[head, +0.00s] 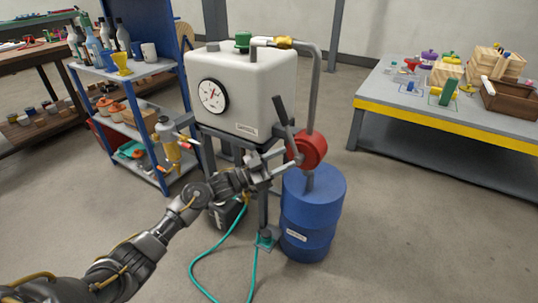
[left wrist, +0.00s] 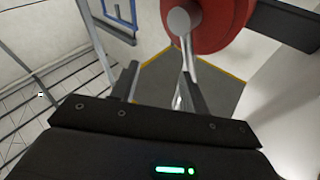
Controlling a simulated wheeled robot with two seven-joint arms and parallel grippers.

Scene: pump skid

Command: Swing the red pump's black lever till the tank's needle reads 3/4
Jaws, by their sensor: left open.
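The red pump (head: 313,148) sits on top of a blue drum (head: 312,220). Its black lever (head: 284,115) rises from the hub, leaning up and left. The white tank (head: 265,85) has a round dial (head: 212,96) on its front. The needle's exact reading is too small to tell. My left gripper (head: 279,163) is open and empty just left of the pump hub, below the lever's upper part. The left wrist view shows the red pump (left wrist: 222,25) beyond the open fingers (left wrist: 158,85). Whether a finger touches the pump is unclear. My right gripper is out of view.
A pipe (head: 316,85) runs from the tank top down to the pump. A teal hose (head: 205,262) loops on the floor. A blue shelf (head: 120,75) with bottles stands left. A yellow-edged table (head: 450,135) with toys is at right.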

